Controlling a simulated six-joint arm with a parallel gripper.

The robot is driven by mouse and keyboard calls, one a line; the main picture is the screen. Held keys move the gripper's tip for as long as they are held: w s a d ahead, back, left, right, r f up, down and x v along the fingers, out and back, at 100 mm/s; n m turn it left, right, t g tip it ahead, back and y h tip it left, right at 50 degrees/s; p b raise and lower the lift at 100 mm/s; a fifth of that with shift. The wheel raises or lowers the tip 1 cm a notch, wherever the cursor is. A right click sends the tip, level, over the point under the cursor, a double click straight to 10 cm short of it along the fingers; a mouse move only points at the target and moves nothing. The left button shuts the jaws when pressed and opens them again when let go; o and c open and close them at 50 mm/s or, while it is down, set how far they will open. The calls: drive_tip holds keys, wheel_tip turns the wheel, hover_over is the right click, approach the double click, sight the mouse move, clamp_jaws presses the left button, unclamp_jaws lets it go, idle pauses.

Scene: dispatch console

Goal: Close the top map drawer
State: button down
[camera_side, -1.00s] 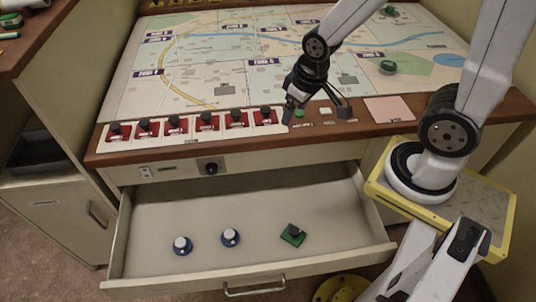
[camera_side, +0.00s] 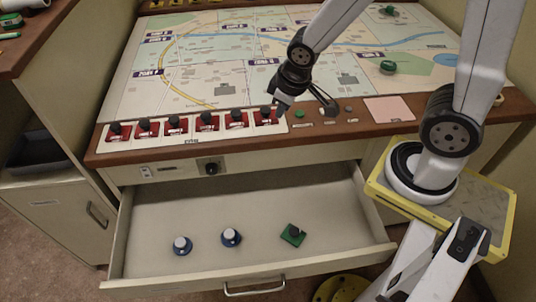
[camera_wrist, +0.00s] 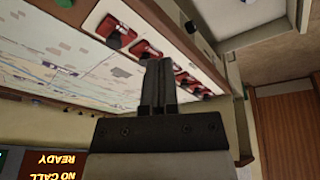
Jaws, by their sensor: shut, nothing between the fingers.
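The top map drawer (camera_side: 262,268) is pulled out from the console front in the side view, with its handle (camera_side: 254,288) at the bottom of its front panel. Two blue-based knobs (camera_side: 231,237) and a green block with a dark top (camera_side: 293,235) lie inside it. My gripper (camera_side: 280,107) is above the console top, at the right end of the row of red switches, well behind and above the drawer front. Its fingers are together and empty. They also show in the wrist view (camera_wrist: 158,85) in front of the red switches.
Several red switches (camera_side: 207,122) line the front edge of the console. A map (camera_side: 220,60) covers the console top, with green pieces (camera_side: 388,67) on it. A side cabinet (camera_side: 50,215) stands at the left. The space above the drawer is free.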

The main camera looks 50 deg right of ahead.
drive_tip(key=w+a+f+n+y, duration=0.2)
drive_tip(key=w+a+f+n, duration=0.2)
drive_tip(key=a+n, duration=0.4)
drive_tip(key=w+a+f+n+y, duration=0.1)
drive_tip(key=w+a+f+n, duration=0.35)
drive_tip(key=a, duration=0.55)
drive_tip(key=s+a+f+n+g, duration=0.5)
drive_tip(key=s+a+f+n, duration=0.7)
drive_tip(key=s+f, duration=0.2)
drive_tip(key=shift+a+g, duration=0.25)
drive_tip(key=shift+g, duration=0.15)
drive_tip(key=shift+s+f, duration=0.15)
